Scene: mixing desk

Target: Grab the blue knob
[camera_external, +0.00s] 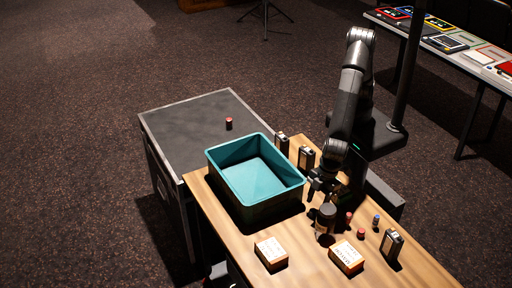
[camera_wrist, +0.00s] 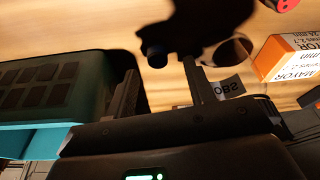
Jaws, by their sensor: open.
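A small dark, bluish round knob (camera_wrist: 153,57) stands on the wooden desk in the wrist view. It lies in shadow, just beyond and between my fingertips, and is not touched. My gripper (camera_wrist: 160,75) is open and empty, with one finger on each side. In the external view my gripper (camera_external: 320,188) hangs low over the desk, right of the teal bin; the knob below it cannot be made out clearly there. Another small knob with a bluish-grey look (camera_external: 376,221) stands farther right on the desk.
The teal bin (camera_external: 213,163) is close left of my gripper. A dark jar (camera_external: 325,222), red knobs (camera_external: 361,234), black boxes (camera_external: 391,244) and orange-and-white boxes (camera_external: 346,258) stand around. Another red knob (camera_external: 228,124) is on the black case (camera_external: 185,125).

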